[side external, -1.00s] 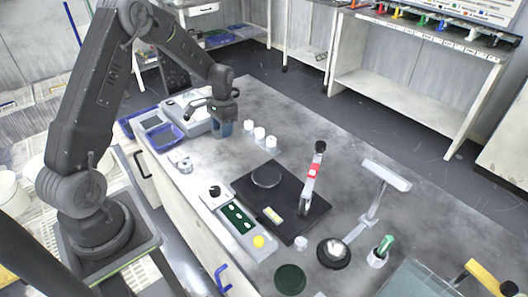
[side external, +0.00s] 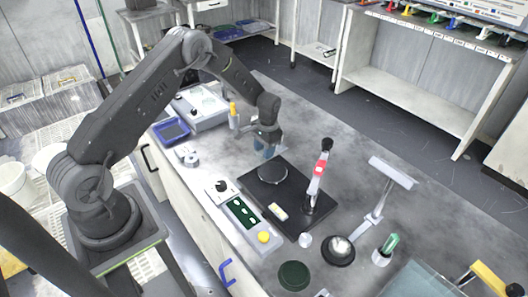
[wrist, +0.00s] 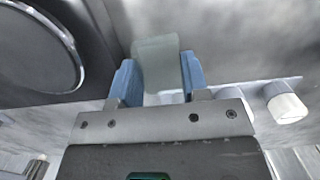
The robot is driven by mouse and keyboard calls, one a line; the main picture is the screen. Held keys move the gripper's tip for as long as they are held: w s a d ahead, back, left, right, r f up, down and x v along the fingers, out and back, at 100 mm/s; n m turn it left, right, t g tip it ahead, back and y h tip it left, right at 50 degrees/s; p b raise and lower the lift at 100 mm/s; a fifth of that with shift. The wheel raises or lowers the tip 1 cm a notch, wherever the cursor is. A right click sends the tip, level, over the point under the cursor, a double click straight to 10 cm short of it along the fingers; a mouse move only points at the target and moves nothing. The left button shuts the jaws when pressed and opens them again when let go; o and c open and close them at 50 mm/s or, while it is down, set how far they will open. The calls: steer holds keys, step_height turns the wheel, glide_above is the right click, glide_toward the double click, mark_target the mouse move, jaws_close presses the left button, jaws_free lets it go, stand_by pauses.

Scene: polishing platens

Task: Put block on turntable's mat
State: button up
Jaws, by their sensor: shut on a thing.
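My gripper (side external: 267,146) is over the bench, just behind the back corner of a black base plate. In the wrist view its blue fingers (wrist: 156,85) are shut on a pale grey-green block (wrist: 157,60), whose end sticks out beyond the fingertips. In the side view the block is mostly hidden by the fingers. The turntable (side external: 273,173) looks like a round, dark, pale-rimmed disc on the black plate, with a bare top that I take to be its mat. Its disc also shows at the left of the wrist view (wrist: 33,48), to one side of the block.
An upright arm with a red band (side external: 320,170) stands on the black plate (side external: 258,187), right of the disc. A control panel (side external: 240,212) lies in front. White cylinders (wrist: 288,104) stand close to my gripper. An orange-topped bottle (side external: 233,113) is behind it.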

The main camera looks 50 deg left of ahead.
steer(key=shift+f, duration=0.65)
steer(key=shift+f, duration=0.1)
steer(key=o, duration=0.7)
